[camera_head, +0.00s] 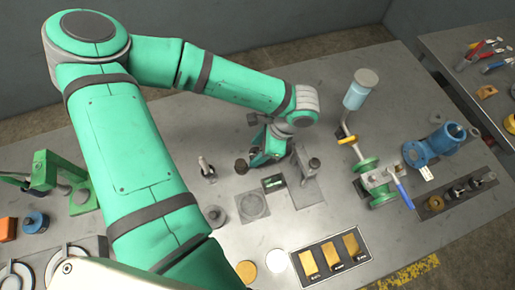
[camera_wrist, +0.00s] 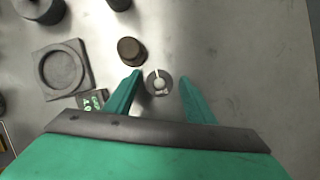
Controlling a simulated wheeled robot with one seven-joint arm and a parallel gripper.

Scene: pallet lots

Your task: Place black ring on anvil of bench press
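My gripper (camera_head: 270,147) is over the middle of the bench, pointing down. In the wrist view its two green fingers (camera_wrist: 160,92) are apart. A small dark round piece with a pale pin in its middle (camera_wrist: 158,82) shows between the fingertips; I cannot tell whether it is the black ring or at what height it sits. A dark brown round knob (camera_wrist: 131,50) is just beyond the left finger and shows in the head view (camera_head: 241,166). A green frame (camera_head: 44,171) at the far left may be the bench press; its anvil is not clear.
A grey square plate with a round recess (camera_wrist: 62,70) and a small display (camera_wrist: 92,100) lie nearby. An upright post (camera_head: 313,165) stands to the right. Further right are a valve assembly (camera_head: 368,165) and a blue fitting (camera_head: 433,147). Yellow blocks lie in a tray (camera_head: 367,258) in front.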

